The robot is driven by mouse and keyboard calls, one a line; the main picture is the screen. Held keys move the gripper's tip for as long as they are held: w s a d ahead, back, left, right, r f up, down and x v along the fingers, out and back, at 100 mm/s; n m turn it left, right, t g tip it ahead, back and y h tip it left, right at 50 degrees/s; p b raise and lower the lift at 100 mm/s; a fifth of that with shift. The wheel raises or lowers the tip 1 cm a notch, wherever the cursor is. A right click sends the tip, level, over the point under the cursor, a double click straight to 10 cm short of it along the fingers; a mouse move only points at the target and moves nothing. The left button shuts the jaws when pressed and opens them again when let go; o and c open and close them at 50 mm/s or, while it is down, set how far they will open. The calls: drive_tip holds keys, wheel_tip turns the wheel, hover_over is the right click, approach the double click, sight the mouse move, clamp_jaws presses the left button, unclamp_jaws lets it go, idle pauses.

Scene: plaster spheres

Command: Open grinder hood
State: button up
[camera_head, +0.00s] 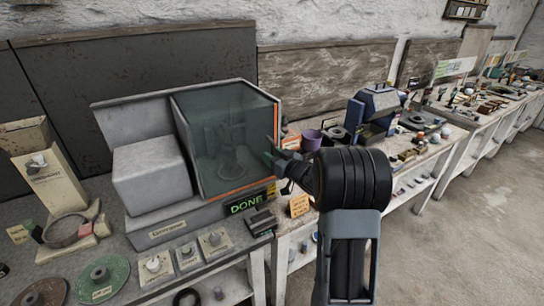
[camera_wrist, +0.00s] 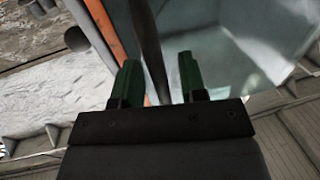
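The grinder (camera_head: 150,175) is a grey machine on the bench at the left. Its hood (camera_head: 225,130) is a tinted clear box with orange edges and appears down over the dim parts inside. My gripper (camera_head: 273,149) is at the hood's right front edge, partly hidden by my wrist. In the wrist view my gripper (camera_wrist: 158,75) has two green fingers standing apart. A dark bar (camera_wrist: 150,45), perhaps the hood's handle, runs between them, closer to the left finger, with a gap to the right one. The orange edge (camera_wrist: 105,30) and the clear pane (camera_wrist: 225,50) show beyond.
A lit "DONE" sign (camera_head: 245,203) is at the grinder's lower front. A purple cup (camera_head: 311,140) and a blue machine (camera_head: 374,110) stand to the right. The floor (camera_head: 480,200) at the right is clear.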

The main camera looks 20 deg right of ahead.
clamp_jaws()
idle(0.3)
